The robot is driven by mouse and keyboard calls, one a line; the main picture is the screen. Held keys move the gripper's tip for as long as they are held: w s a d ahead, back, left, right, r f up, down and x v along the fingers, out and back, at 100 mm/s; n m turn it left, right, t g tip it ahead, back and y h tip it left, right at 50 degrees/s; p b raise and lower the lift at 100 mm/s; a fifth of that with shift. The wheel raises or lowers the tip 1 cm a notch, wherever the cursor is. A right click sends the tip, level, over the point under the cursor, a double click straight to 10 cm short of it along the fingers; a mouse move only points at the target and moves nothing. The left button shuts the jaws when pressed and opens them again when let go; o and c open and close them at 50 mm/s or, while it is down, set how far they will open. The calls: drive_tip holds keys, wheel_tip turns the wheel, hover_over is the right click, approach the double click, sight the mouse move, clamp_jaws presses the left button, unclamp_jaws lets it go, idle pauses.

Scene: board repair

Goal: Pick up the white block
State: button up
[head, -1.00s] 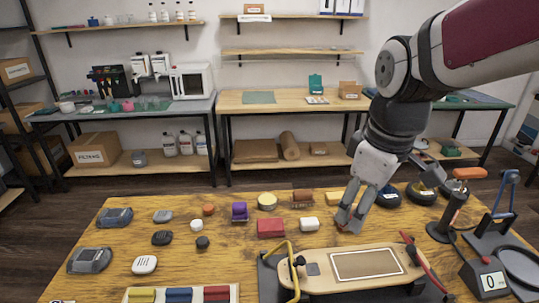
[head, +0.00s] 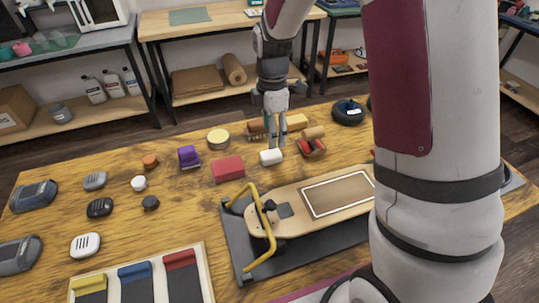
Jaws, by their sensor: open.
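The white block (head: 271,157) lies on the wooden workbench (head: 60,232), just right of the red block (head: 228,169). My gripper (head: 276,143) points down with its fingers apart, and its fingertips are at or just above the block's top and far edge. I cannot tell whether they touch it. Nothing shows held between the fingers. The block's near face is in plain view.
A red-and-black item (head: 311,148) sits close on the right. Tan blocks (head: 297,122) are behind my gripper. The skateboard deck (head: 292,222) with a yellow clamp (head: 262,262) is in front.

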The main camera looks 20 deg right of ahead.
sight(271, 153)
drive_tip(key=f, duration=0.6)
drive_tip(key=f+b, duration=0.1)
drive_tip(key=f, duration=0.2)
drive_tip(key=shift+w+f, duration=0.1)
drive_tip(key=shift+w, duration=0.15)
drive_tip(key=c, duration=1.2)
